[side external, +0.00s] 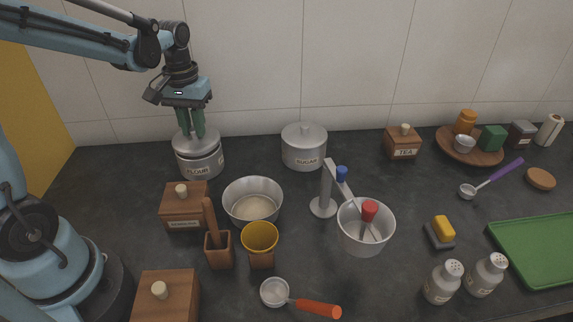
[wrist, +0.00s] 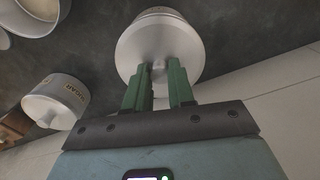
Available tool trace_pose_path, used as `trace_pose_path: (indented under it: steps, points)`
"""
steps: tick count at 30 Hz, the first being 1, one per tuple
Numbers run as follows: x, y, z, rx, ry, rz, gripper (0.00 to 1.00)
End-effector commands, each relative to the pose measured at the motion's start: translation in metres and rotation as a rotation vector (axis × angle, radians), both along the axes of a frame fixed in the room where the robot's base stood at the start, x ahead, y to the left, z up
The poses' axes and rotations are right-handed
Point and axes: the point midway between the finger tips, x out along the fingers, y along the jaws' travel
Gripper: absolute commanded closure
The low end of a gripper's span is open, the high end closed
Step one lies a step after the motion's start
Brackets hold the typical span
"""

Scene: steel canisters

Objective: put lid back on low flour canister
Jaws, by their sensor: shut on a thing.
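The steel flour canister (side external: 203,166) stands upright at the back left, its label facing the front. Its round steel lid (side external: 190,148) is over the canister's mouth. Whether the lid is fully seated or slightly raised I cannot tell. My gripper (side external: 193,134) points down from above, its green fingers shut on the lid's knob. In the wrist view, the fingers (wrist: 160,80) meet at the middle of the lid (wrist: 172,36), and a bit of the canister shows beyond the lid's edge. The canister's inside is hidden.
The lidded sugar canister (side external: 304,148) stands to the right. The tiled wall is close behind. Bare counter lies between the two canisters.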

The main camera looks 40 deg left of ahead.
Motion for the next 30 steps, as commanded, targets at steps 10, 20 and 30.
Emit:
trace_pose_path:
  steps: [10, 20, 30]
  points:
    - [0.0001, 0.0, -0.0011, 0.0, 0.0, 0.0, 1.0]
    - [0.0, 0.0, -0.0015, 0.0, 0.0, 0.0, 1.0]
    - [0.0, 0.0, -0.0015, 0.0, 0.0, 0.0, 0.52]
